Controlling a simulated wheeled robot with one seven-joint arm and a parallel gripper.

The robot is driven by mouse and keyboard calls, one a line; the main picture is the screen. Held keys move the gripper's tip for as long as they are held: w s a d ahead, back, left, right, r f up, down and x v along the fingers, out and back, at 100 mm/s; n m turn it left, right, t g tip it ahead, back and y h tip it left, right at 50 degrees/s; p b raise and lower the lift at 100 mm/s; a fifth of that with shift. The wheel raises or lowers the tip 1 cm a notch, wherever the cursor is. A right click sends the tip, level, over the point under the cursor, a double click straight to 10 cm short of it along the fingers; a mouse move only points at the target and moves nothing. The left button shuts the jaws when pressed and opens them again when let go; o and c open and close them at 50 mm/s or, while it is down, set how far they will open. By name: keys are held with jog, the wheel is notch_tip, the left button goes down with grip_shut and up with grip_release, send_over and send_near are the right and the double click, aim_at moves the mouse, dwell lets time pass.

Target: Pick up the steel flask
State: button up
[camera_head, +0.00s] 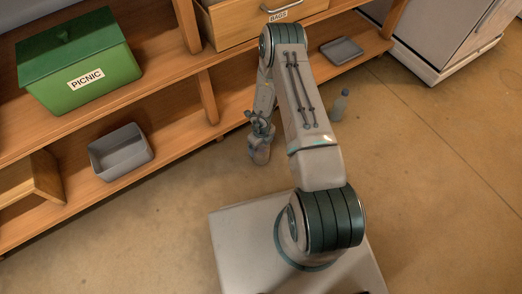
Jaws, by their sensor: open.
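A small grey-green bottle shape with a bluish cap (340,106) stands upright on the floor, just right of my upper arm link. It looks like the steel flask, though it is too small to be sure of its material. My gripper (260,153) hangs at the end of my forearm, left of my upper arm link and apart from the bottle. It is open, but its fingers are small and hard to make out. I see nothing clearly between them.
A wooden shelf unit (208,97) runs along the back. It holds a green PICNIC box (108,72), a grey bin (121,152), a BAGS drawer (250,22) and a grey tray (342,50). A white appliance (445,35) stands at upper right. The floor at right is clear.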

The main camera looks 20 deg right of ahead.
jog(key=c, duration=1.8)
jog(key=shift+r, duration=0.15)
